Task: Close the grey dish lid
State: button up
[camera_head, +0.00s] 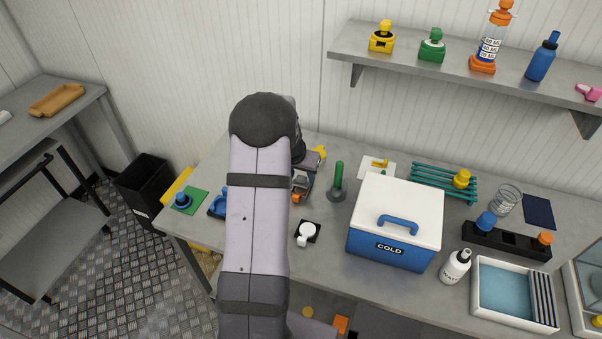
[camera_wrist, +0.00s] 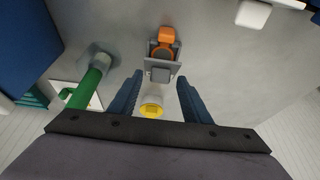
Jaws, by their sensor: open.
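In the wrist view a small grey dish (camera_wrist: 149,50) lies on the bench, with an orange round part and an orange block (camera_wrist: 166,34) at its far side. A pale grey tab, which may be its lid (camera_wrist: 160,74), faces my gripper (camera_wrist: 160,80). My gripper's blue fingers are open on either side of this tab, apart from it as far as I can see. In the head view my gripper (camera_head: 302,178) is over the bench, and orange (camera_head: 296,198) shows just below it. My arm hides part of this spot, and the lid's angle is unclear.
A green post (camera_head: 338,182) stands right of my gripper, close in the wrist view too (camera_wrist: 88,88). A yellow-topped white piece (camera_wrist: 151,109) shows between the fingers. A blue COLD box (camera_head: 390,246) stands farther right. A white round item (camera_head: 306,231) lies nearer the front.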

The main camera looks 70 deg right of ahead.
aim_at(298, 185)
jog(key=c, duration=1.1)
jog(key=shift+o, duration=0.2)
jog(key=b, duration=0.3)
jog(key=shift+f, duration=0.35)
jog(key=shift+a+f+h+b, duration=0.15)
jog(key=shift+h+b, duration=0.25)
jog(key=shift+b, duration=0.8)
jog(key=h+b, duration=0.1)
jog(key=b, duration=0.7)
jog(key=a+f+h+b, duration=0.1)
jog(key=h+b, duration=0.1)
jog(key=b, duration=0.7)
jog(key=a+h+b, duration=0.1)
jog(key=b, duration=0.7)
jog(key=shift+w+f+b, duration=0.1)
jog(key=shift+f+b, duration=0.25)
jog(key=shift+b, duration=0.05)
jog(key=shift+r, duration=0.3)
jog(key=o, duration=1.1)
jog(key=shift+c, duration=0.2)
